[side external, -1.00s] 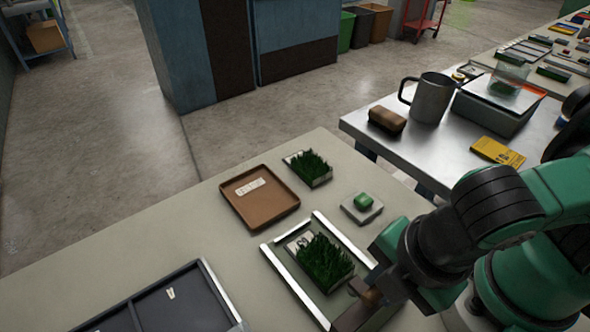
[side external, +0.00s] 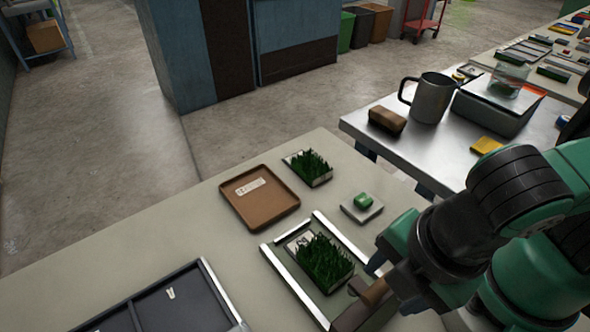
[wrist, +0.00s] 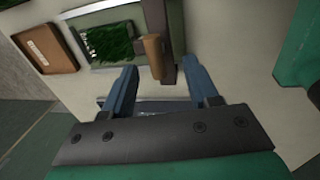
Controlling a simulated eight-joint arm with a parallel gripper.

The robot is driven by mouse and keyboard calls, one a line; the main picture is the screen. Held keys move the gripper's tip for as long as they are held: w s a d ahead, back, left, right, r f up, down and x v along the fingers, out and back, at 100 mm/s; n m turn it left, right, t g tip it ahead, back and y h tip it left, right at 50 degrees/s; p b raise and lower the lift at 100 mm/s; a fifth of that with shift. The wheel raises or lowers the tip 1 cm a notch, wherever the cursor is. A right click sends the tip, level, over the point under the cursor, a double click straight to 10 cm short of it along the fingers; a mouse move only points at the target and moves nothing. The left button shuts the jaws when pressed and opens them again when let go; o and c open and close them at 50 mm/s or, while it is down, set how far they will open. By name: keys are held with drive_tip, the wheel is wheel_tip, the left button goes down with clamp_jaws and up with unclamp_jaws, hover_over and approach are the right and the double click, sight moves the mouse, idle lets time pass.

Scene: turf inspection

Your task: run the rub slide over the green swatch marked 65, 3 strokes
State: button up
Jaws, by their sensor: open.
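A dark green turf swatch (side external: 326,262) lies between the pale rails of a frame; it also shows in the wrist view (wrist: 108,42). The label at its far end is too small to read. The rub slide is a dark bar (wrist: 172,42) at the frame's near right end, with a brown wooden handle (side external: 374,292), and stands beside the swatch, apart from it. The handle also shows in the wrist view (wrist: 153,52). My gripper (wrist: 161,66) is open and empty, its blue fingers spread to either side of the handle's near end, not closed on it.
A second turf swatch (side external: 308,167) lies behind the frame, next to a brown tray (side external: 260,217) with a label. A small block with a green top (side external: 362,202) sits right of them. A dark divided tray (side external: 172,292) is at front left. A metal mug (side external: 432,98) stands on the side table.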

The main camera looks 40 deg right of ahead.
drive_tip(key=shift+s+r, duration=0.2)
drive_tip(key=shift+r, duration=0.75)
drive_tip(key=shift+s+r, duration=0.2)
drive_tip(key=shift+r, duration=0.7)
drive_tip(key=w+d+m+t, duration=0.5)
drive_tip(key=w+d+m, duration=0.8)
drive_tip(key=w+m, duration=0.3)
drive_tip(key=shift+w+d+r+m, duration=0.25)
drive_tip(key=shift+d+m, duration=0.1)
drive_tip(key=shift+m, duration=0.65)
drive_tip(key=s+a+n+g, duration=0.9)
drive_tip(key=s+a+n, duration=0.45)
drive_tip(key=n, duration=0.45)
drive_tip(key=shift+s+f, duration=0.15)
drive_tip(key=shift+f, duration=1.35)
drive_tip(key=shift+s+f, duration=0.15)
drive_tip(key=shift+f, duration=1.35)
